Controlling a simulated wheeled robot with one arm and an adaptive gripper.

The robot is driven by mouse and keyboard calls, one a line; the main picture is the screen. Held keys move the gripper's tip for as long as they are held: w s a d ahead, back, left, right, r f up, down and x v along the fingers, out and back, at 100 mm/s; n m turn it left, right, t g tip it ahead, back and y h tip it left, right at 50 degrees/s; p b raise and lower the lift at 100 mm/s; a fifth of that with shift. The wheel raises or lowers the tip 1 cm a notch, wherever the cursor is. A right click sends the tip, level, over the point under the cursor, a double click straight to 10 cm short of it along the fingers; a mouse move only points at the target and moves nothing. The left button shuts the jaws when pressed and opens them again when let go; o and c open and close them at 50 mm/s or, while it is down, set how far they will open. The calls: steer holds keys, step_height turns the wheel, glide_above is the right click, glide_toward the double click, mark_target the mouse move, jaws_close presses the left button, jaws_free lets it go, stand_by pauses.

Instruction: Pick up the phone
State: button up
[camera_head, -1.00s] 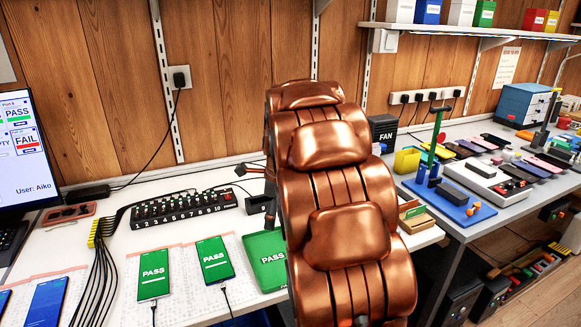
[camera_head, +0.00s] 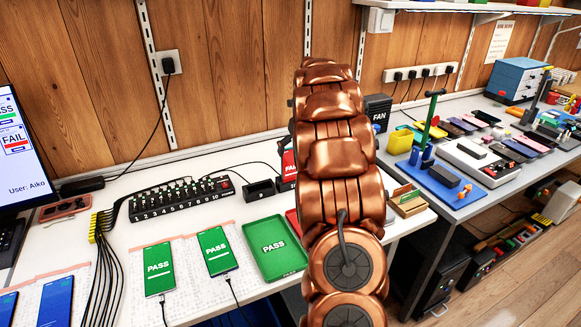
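Two phones with green PASS screens lie on the white bench: one phone (camera_head: 158,269) on the left and another phone (camera_head: 216,251) to its right. Each has a cable at its lower end. Two phones with blue screens lie at the lower left, one phone (camera_head: 56,302) and another phone (camera_head: 7,306) cut by the picture edge. The frames do not show which phone is meant. My copper arm rises through the middle of the view. My gripper is not visible, hidden behind the arm or out of frame.
A green PASS tray (camera_head: 275,259) lies right of the phones. A red stand (camera_head: 289,168) and black holder (camera_head: 262,190) are behind it. A numbered cable hub (camera_head: 182,200) and black cable bundle (camera_head: 105,270) border the phones. A monitor (camera_head: 22,150) stands at left.

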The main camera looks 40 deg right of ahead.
mark_target(292, 152)
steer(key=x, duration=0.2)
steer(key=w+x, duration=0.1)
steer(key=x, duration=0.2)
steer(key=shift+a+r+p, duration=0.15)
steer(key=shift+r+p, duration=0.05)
steer(key=shift+p, duration=0.1)
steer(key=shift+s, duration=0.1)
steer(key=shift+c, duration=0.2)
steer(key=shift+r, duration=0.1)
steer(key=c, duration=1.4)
